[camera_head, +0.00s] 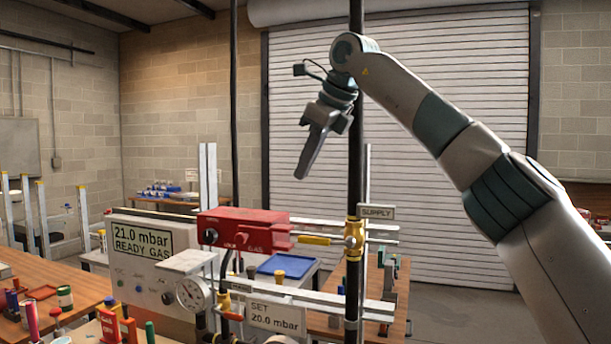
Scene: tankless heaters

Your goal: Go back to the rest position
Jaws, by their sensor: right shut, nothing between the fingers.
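My right arm comes in from the right and bends down at the wrist. My right gripper (303,172) hangs in the air, pointing down, above the red gas unit (244,230) and left of the black vertical pipe (356,120). Its fingers are together and hold nothing. It is apart from the things below it. My left gripper is not in this view.
Below stand a meter reading "21.0 mbar READY GAS" (143,240), a round gauge (193,295), a yellow valve (353,238) by the SUPPLY sign (377,212), and a "SET 20.0 mbar" sign (275,316). Bottles (108,319) stand at lower left. The air around the gripper is mostly free.

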